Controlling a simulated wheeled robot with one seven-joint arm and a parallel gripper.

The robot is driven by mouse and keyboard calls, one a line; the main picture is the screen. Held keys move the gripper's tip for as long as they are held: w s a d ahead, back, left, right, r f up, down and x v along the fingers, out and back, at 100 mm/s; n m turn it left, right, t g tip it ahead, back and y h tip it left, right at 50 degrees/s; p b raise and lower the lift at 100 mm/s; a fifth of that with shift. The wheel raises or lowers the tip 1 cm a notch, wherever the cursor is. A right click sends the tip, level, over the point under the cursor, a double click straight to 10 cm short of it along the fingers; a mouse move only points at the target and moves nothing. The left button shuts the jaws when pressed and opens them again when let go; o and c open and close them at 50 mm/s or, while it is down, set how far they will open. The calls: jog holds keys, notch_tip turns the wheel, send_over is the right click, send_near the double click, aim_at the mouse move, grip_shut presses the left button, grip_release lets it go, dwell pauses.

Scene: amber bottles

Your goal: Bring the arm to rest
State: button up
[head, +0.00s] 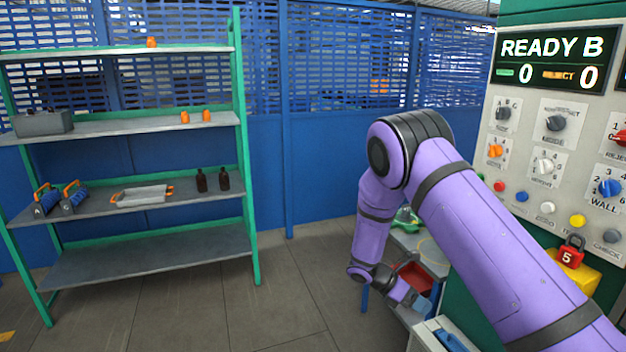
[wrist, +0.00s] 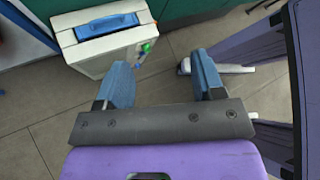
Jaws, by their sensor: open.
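My purple arm comes in from the lower right in the head view and folds down at the elbow. My gripper (head: 412,300) hangs low beside a small table and a red tray. In the wrist view my gripper (wrist: 160,85) has its two blue fingers well apart, with nothing between them but floor. Two dark amber bottles (head: 202,180) (head: 224,179) stand upright on a shelf of the rack, far from my gripper.
A green-framed shelf rack (head: 120,129) stands at the left, holding a grey box, orange items and a tray. A control panel (head: 560,130) is close at the right. A white case (wrist: 102,42) with a blue handle stands near my fingers. Floor between is clear.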

jog(key=s+d+r+m+t+y, duration=0.15)
jog(key=s+r+m+y, duration=0.35)
jog(key=r, duration=1)
jog(key=s+d+r+m+y, duration=0.2)
jog(key=s+r+m, duration=0.5)
jog(key=r, duration=0.7)
jog(key=s+r+m+t+y, duration=0.2)
jog(key=s+r+m+t, duration=0.1)
jog(key=s, duration=0.7)
jog(key=s+r+m+t+y, duration=0.2)
jog(key=s+r+m, duration=0.4)
jog(key=s, duration=0.5)
notch_tip(320, 180, up, 2)
jog(key=shift+s+a+r+t, duration=0.2)
jog(key=shift+a+t, duration=0.25)
jog(key=shift+t, duration=0.4)
